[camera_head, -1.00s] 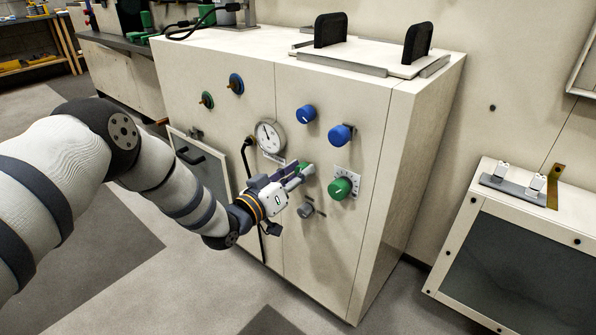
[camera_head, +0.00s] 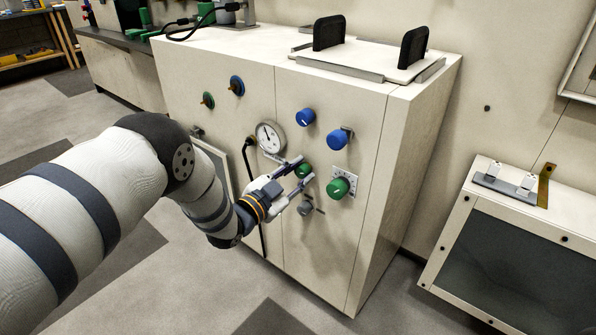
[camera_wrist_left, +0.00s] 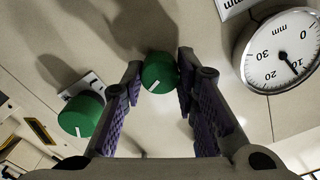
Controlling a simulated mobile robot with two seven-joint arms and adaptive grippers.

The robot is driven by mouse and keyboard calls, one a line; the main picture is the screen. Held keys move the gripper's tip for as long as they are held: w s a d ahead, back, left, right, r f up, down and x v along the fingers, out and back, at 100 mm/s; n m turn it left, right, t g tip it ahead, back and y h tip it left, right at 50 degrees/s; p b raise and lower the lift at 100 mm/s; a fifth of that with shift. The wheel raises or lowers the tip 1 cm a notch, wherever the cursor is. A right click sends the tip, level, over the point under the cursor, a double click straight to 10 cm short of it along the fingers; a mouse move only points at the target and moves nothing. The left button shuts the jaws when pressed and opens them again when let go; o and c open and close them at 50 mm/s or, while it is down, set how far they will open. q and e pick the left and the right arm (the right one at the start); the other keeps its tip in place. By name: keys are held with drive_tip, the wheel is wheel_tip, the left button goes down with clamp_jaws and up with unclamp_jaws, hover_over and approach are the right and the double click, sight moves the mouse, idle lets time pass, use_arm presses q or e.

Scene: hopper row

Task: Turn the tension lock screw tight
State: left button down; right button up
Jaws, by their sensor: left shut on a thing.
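A small green knob (camera_head: 303,171) with a white mark sits on the front of the pale cabinet, below the round dial gauge. My left gripper (camera_head: 300,174) has its two fingers on either side of this knob and is shut on it. In the left wrist view the knob (camera_wrist_left: 159,73) shows between the purple-padded fingertips (camera_wrist_left: 160,78), its white mark pointing down-left. No readable label names the tension lock screw. My right gripper is not in view.
A larger green knob (camera_head: 339,188) on a white scale plate is close on the right. A grey knob (camera_head: 305,208) is just below the fingers. The gauge (camera_head: 269,137) and blue knobs (camera_head: 306,117) (camera_head: 338,139) are above. A black cable (camera_head: 247,160) hangs at left.

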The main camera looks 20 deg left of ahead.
use_arm(q)
drive_tip(key=m, duration=0.5)
drive_tip(key=shift+m+p, duration=0.3)
drive_tip(key=shift+p, duration=0.05)
drive_tip(key=shift+f+m, duration=0.1)
drive_tip(key=shift+m, duration=2.1)
drive_tip(key=c, duration=1.2)
unclamp_jaws()
drive_tip(key=shift+c, duration=0.2)
drive_tip(key=v, duration=1.2)
